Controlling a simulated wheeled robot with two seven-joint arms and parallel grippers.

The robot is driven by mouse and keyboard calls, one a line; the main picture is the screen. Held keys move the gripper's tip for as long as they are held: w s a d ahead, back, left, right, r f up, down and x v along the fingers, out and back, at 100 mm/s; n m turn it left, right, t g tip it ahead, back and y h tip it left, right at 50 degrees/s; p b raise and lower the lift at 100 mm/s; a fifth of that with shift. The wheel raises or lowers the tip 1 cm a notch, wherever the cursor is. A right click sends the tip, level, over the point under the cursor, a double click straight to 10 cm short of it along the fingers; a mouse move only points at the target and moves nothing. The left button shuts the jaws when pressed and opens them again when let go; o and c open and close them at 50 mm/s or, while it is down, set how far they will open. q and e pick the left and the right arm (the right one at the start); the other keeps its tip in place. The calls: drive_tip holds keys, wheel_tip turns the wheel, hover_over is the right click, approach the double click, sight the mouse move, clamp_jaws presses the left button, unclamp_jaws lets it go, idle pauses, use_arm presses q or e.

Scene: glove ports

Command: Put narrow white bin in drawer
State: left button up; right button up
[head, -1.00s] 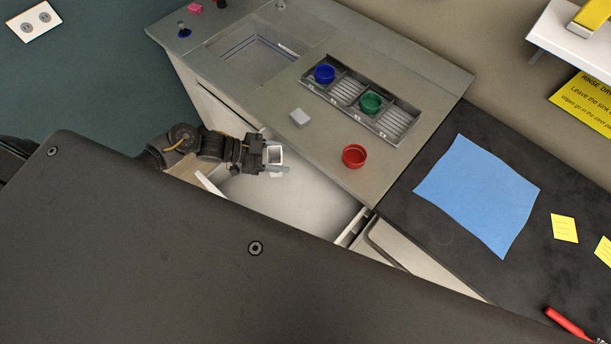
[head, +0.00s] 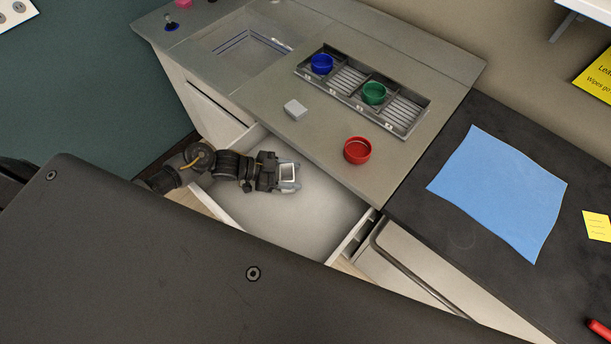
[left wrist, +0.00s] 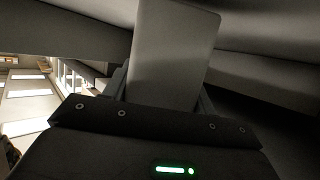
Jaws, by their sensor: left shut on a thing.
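The narrow white bin (head: 289,172) is held between the fingers of my left gripper (head: 288,179), with its open top showing in the head view. My left gripper is shut on it, over the open drawer (head: 318,212). I cannot tell whether the bin touches the drawer floor. In the left wrist view the bin shows as a plain grey-lit wall (left wrist: 172,55) between the fingers. The drawer is pale inside and looks empty around the bin; its near part is hidden behind my own body. My right gripper is not in view.
The counter (head: 330,150) overhangs the drawer's far side. On it are a small white block (head: 295,109), a red cup (head: 358,150), and a divided tray (head: 413,122) with blue (head: 321,64) and green (head: 374,93) cups. A blue cloth (head: 500,195) lies at right.

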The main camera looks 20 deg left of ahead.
use_arm(q)
drive_tip(key=shift+w+d, duration=0.15)
drive_tip(key=shift+d, duration=0.2)
drive_tip(key=d, duration=0.1)
drive_tip(key=w+d, duration=0.1)
drive_tip(key=shift+w+d+b, duration=0.2)
drive_tip(key=shift+d+b, duration=0.1)
drive_tip(key=shift+d+f+b, duration=0.2)
drive_tip(key=shift+f+b, duration=0.5)
drive_tip(key=shift+a+r, duration=0.1)
drive_tip(key=shift+r, duration=0.05)
drive_tip(key=shift+f, duration=0.2)
drive_tip(key=o, duration=1)
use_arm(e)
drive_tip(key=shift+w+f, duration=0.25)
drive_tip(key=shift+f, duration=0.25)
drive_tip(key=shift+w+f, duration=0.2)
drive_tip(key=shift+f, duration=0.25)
use_arm(q)
drive_tip(key=shift+r, duration=0.15)
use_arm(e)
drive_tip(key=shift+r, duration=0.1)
